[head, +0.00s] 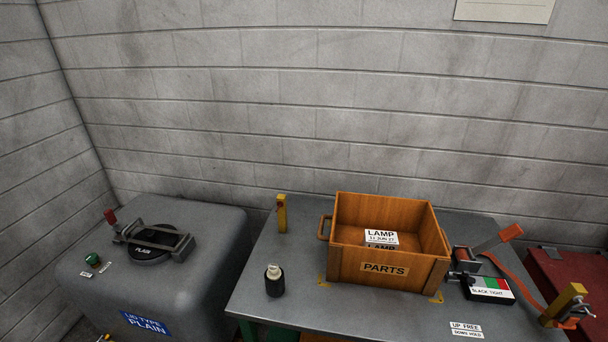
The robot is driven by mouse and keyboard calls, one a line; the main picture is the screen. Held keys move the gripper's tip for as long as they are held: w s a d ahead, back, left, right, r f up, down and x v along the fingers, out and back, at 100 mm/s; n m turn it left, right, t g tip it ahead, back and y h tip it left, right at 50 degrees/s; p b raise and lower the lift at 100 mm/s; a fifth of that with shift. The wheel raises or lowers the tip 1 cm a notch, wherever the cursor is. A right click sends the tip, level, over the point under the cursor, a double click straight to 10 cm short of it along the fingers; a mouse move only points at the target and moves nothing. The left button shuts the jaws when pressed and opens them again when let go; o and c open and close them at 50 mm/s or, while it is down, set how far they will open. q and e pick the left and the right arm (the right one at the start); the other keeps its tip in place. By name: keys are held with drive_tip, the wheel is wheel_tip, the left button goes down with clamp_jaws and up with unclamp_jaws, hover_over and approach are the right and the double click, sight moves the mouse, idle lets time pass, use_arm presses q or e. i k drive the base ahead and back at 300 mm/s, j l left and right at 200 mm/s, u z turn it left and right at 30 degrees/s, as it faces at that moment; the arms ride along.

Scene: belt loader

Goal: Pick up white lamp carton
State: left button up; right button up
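The white lamp carton (381,237) is inside an orange-brown wooden crate (344,264) labelled PARTS. Its top face reads LAMP with a smaller date line, and the upper part of its front also shows LAMP. The crate's front wall hides the carton's lower part. The crate stands on a grey table (300,258) and is open at the top, with a handle on its left side.
A dark bottle (274,282) stands left of the crate. A yellow post (282,214) is behind it. A ratchet with an orange strap (489,249) and a SLACK/TIGHT block (488,289) are at the right. A grey tank (190,285) stands left of the table.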

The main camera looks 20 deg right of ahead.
sight(389, 241)
drive_tip(key=z, duration=1.2)
drive_tip(key=u, duration=0.2)
drive_tip(key=i+l, duration=0.05)
